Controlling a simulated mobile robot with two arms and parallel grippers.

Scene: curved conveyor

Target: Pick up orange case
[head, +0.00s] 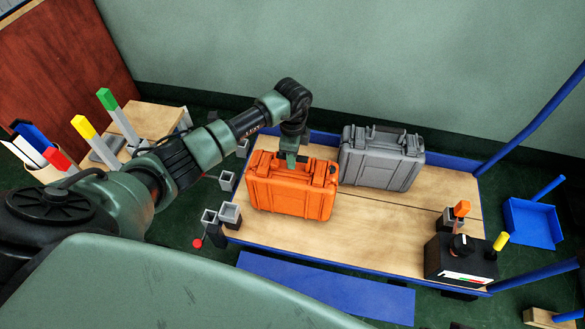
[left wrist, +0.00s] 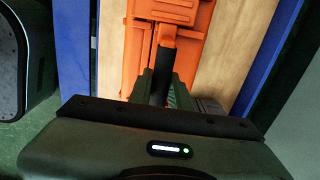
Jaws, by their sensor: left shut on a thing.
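The orange case (head: 290,190) stands upright on the wooden table top, on its left part. My left gripper (head: 291,158) comes down from above onto the top of the case and is shut on its handle. In the left wrist view the orange case (left wrist: 143,50) lies under the gripper (left wrist: 162,85), with the handle between the fingers. The case appears to rest on the table, though its underside is hidden. My right gripper is not in view.
A grey case (head: 380,160) stands just behind and right of the orange one. A black control box (head: 460,262) sits at the table's right front corner, near an orange-topped part (head: 461,209). Blue rails (head: 530,115) border the table. Bare wood (head: 400,225) lies right of the orange case.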

